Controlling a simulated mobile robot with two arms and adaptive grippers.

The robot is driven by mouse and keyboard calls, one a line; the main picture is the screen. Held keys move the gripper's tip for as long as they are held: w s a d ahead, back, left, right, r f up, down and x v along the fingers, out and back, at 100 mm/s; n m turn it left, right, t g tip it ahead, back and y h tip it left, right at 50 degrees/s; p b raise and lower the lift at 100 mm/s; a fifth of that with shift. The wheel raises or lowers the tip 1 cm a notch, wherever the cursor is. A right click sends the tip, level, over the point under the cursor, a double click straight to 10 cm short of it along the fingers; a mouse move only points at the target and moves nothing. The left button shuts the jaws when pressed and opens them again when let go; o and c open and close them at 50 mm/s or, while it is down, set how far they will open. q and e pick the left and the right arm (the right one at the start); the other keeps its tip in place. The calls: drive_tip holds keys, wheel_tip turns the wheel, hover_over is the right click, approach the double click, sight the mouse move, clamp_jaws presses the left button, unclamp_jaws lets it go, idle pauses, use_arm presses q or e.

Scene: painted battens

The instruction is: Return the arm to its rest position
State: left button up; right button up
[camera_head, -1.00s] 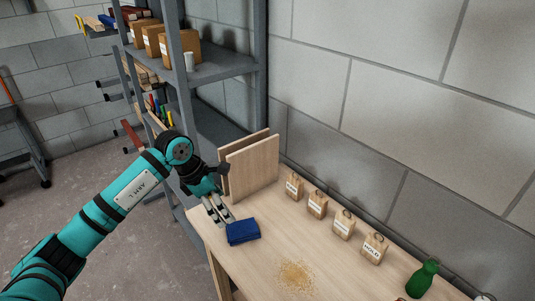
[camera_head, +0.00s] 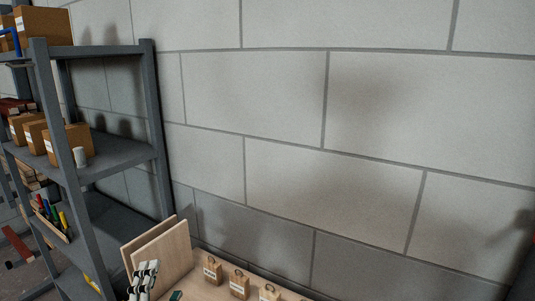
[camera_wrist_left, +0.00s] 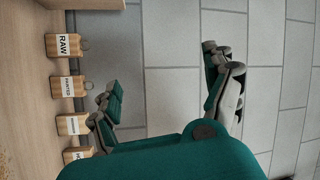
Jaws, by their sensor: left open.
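My left gripper (camera_head: 160,282) shows at the bottom edge of the head view, in front of the upright wooden boards. Only its fingers show there; the rest of the arm is cut off by the frame. In the left wrist view my left gripper (camera_wrist_left: 168,88) has its fingers spread wide apart, with nothing between them but the grey block wall behind. My right gripper is not in view.
Wooden blocks with rings and labels, one reading RAW (camera_wrist_left: 65,45), stand in a row along the wall on the wooden bench (camera_wrist_left: 28,95). Two upright boards (camera_head: 165,258) stand at the bench's end. A grey shelf rack (camera_head: 115,155) holding cardboard boxes is at left.

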use_arm(q)
drive_tip(key=s+a+f+n+g+y, duration=0.2)
drive_tip(key=s+f+n+g, duration=0.25)
drive_tip(key=f, duration=0.25)
drive_tip(key=s+a+f+n+g+y, duration=0.2)
drive_tip(key=s+f+n+g, duration=0.25)
drive_tip(key=f, duration=0.25)
drive_tip(key=s+d+f+n+g+h, duration=0.15)
drive_tip(key=s+f+g, duration=0.25)
drive_tip(key=s, duration=0.4)
drive_tip(key=s+d+f+n+g+h, duration=0.1)
drive_tip(key=s+d+f+n+g, duration=0.2)
drive_tip(key=s+f, duration=0.35)
drive_tip(key=s+f+g, duration=0.1)
drive_tip(key=s+f, duration=0.2)
drive_tip(key=f, duration=1.1)
drive_tip(key=s+f+g, duration=0.1)
drive_tip(key=s+f, duration=0.1)
drive_tip(key=f, duration=1.1)
drive_tip(key=s+a+f+g+b, duration=0.1)
drive_tip(key=s+a+f, duration=0.1)
drive_tip(key=s+f, duration=1.2)
drive_tip(key=shift+s+a+f+m, duration=0.2)
drive_tip(key=shift+s+m, duration=0.25)
drive_tip(key=shift+s, duration=0.45)
